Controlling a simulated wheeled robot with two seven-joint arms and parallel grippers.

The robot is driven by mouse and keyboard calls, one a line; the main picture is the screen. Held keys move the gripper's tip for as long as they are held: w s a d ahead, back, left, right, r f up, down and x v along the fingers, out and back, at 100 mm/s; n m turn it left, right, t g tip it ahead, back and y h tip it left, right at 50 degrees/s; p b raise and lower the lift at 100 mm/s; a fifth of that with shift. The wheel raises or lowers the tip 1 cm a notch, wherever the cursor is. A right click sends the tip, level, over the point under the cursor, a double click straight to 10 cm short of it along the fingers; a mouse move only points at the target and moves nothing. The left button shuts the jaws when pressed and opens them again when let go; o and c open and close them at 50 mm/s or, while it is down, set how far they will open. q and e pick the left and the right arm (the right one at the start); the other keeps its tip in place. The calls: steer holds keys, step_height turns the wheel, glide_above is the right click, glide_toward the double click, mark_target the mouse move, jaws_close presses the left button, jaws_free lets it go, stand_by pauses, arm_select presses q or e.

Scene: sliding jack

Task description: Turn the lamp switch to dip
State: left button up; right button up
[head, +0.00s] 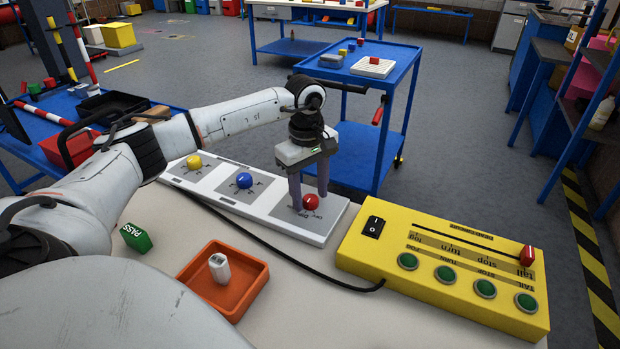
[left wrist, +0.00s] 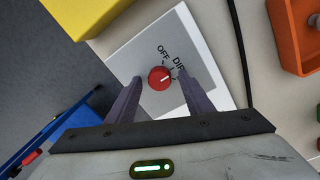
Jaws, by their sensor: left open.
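The white switch panel (head: 262,207) lies on the table with a yellow, a blue and a red knob in a row. The red knob (head: 311,202) is at its right end, on a grey patch lettered OFF and DIP. In the left wrist view the red knob (left wrist: 159,77) has a white pointer line, which points towards the DIP lettering. My left gripper (head: 309,200) points down over the red knob, its fingers open. In the left wrist view the fingers (left wrist: 155,90) stand on either side of the knob, apart from it. My right gripper is not in view.
A yellow box (head: 440,262) with a black rocker switch, a red slider and several green buttons sits right of the panel. An orange tray (head: 250,295) holds a white block. A green PASS block (head: 136,238) stands left of it.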

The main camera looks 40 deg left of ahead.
mark_target(309, 199)
arm_select(q)
step_height(309, 199, up, 10)
steer(key=shift+s+p, duration=0.2)
steer(key=shift+p, duration=0.2)
stand_by(0.4)
